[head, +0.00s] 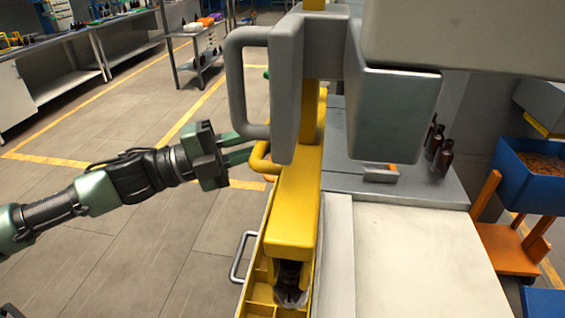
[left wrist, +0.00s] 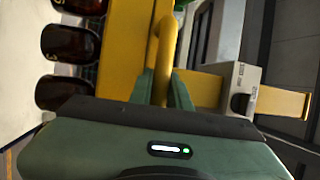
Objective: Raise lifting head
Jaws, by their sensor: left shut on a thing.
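The lifting head appears to be the yellow beam (head: 292,205) below a grey housing (head: 325,75) on a yellow column. A yellow handle (head: 262,158) sticks out from its left side; in the left wrist view the handle (left wrist: 163,45) runs between the fingers. My left gripper (head: 248,150) reaches in from the left and is shut on this yellow handle. The grey housing hides part of the column. My right gripper is not in view.
Amber bottles (left wrist: 70,45) stand beside the yellow beam in the left wrist view. A yellow divided crate (head: 262,293) lies below the beam. More bottles (head: 441,155) stand on the grey surface at right. A blue bin (head: 528,190) is farther right. Floor at left is open.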

